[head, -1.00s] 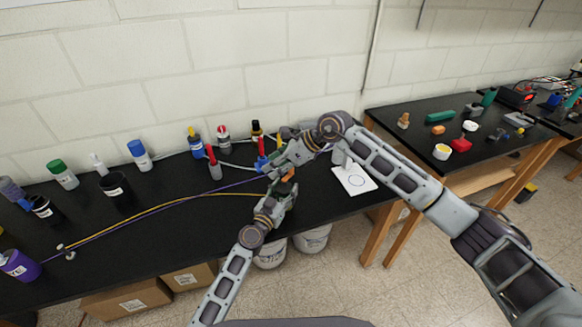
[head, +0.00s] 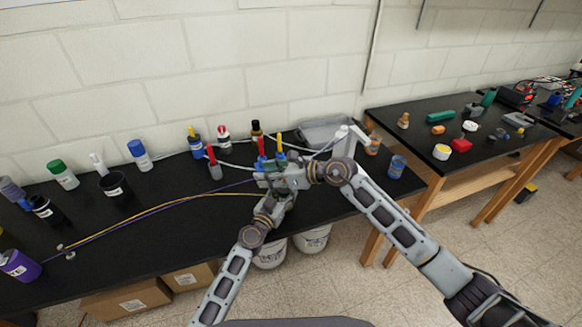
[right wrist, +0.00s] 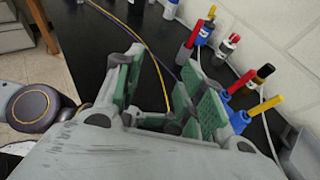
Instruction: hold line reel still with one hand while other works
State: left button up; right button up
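I cannot make out a line reel for certain; anything between my grippers is hidden in the head view. A yellow line (head: 165,207) and a purple line run across the black bench from a small post (head: 69,254) at the left to my grippers.
Several bottles and a black cup (head: 116,188) stand along the back left. A grey tray (head: 318,132) is at the back right, a blue can (head: 397,166) near the right end.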

jog(key=s+d+f+m+t+h, duration=0.1)
jog(key=d+f+m+t, duration=0.1)
jog(key=d, duration=0.5)
jog(key=s+d+f+m+t+h, duration=0.1)
jog(key=d+m+t, duration=0.3)
jog(key=d+t, duration=0.3)
jog(key=shift+s+f, duration=0.25)
jog(key=shift+f, duration=0.15)
jog(key=shift+w+a, duration=0.1)
jog(key=shift+w, duration=0.05)
dwell(0.3)
jog(key=shift+x, duration=5.9)
jog(key=shift+w, duration=0.1)
grip_shut()
